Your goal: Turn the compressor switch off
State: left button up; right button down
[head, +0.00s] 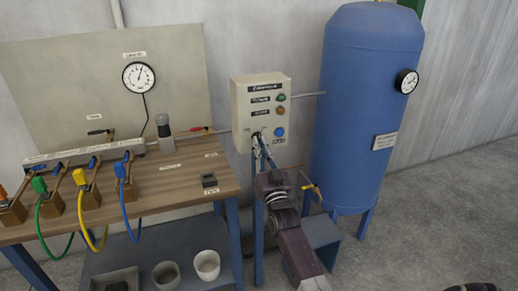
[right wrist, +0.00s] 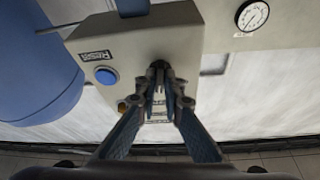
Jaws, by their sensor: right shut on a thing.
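The compressor control box (head: 243,105) is a beige box on a blue post, with green and orange lamps and a blue button. It also shows in the right wrist view (right wrist: 185,28), rotated, with its blue button (right wrist: 106,76). My right gripper (head: 257,138) is at the lower left of the box's front. In the right wrist view my right gripper (right wrist: 160,80) has its fingertips closed around the dark switch knob (right wrist: 158,64). The fingers hide most of the knob, so its turned position cannot be read. My left gripper is not in view.
A tall blue tank (head: 362,110) with a gauge stands right of the box. A wooden bench (head: 150,190) with coloured hoses, valves and a grey-topped jar stands left. A pressure gauge (head: 139,77) is on the panel behind. Cups sit on the lower shelf.

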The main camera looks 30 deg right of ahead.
jog(key=n+y, duration=0.2)
jog(key=n, duration=0.3)
jog(key=n+y, duration=0.3)
jog(key=n, duration=0.2)
jog(key=d+n+y+p, duration=0.1)
jog(key=n+y, duration=0.2)
jog(key=n, duration=0.2)
jog(key=shift+s+n, duration=0.1)
jog(key=shift+n, duration=0.3)
jog(key=c, duration=2.1)
grip_release()
jog(key=shift+r, duration=0.1)
jog(key=v, duration=1.2)
jog(key=shift+r, duration=0.15)
